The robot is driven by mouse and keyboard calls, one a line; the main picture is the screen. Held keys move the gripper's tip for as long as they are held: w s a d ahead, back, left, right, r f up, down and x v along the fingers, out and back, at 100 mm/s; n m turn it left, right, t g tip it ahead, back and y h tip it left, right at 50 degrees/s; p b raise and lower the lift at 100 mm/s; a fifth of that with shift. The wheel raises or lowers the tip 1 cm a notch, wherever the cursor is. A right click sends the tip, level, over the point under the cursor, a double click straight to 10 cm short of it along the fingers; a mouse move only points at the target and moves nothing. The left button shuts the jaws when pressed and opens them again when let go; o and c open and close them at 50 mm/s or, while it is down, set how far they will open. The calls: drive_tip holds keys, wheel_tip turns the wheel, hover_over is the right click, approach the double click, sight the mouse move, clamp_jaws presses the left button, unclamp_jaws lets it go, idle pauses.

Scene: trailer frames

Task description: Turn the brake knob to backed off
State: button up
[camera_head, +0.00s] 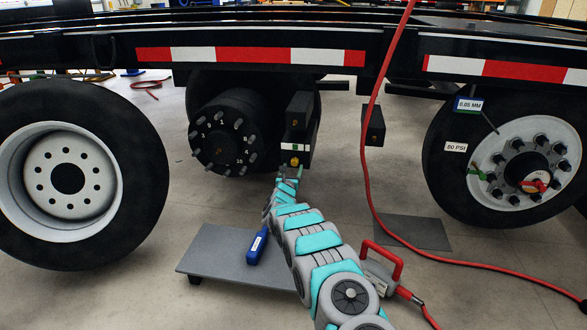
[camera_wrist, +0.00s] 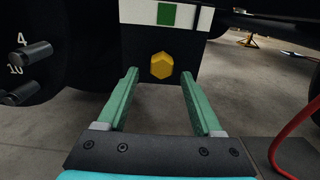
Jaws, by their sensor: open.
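The brake knob (camera_wrist: 161,66) is a yellow hexagonal knob on the lower front of a dark box under the trailer frame. A white label strip with a green square (camera_wrist: 167,14) sits just above it. In the head view the knob (camera_head: 294,161) is small, to the right of the bare wheel hub. My gripper (camera_wrist: 160,75) is open, its two green fingers pointing toward the knob. In the wrist view the knob appears between the fingertips, and I see no contact. In the head view my gripper (camera_head: 290,170) is just below the knob.
The black hub (camera_head: 228,132) with several numbered studs is close on the left. A grey low platform (camera_head: 215,250) carries a blue tool (camera_head: 257,246). A red hose (camera_head: 367,150) hangs on the right. Wheels stand at left (camera_head: 68,178) and right (camera_head: 510,150).

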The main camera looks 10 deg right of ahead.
drive_tip(key=shift+x, duration=0.85)
drive_tip(key=shift+d, duration=0.1)
clamp_jaws()
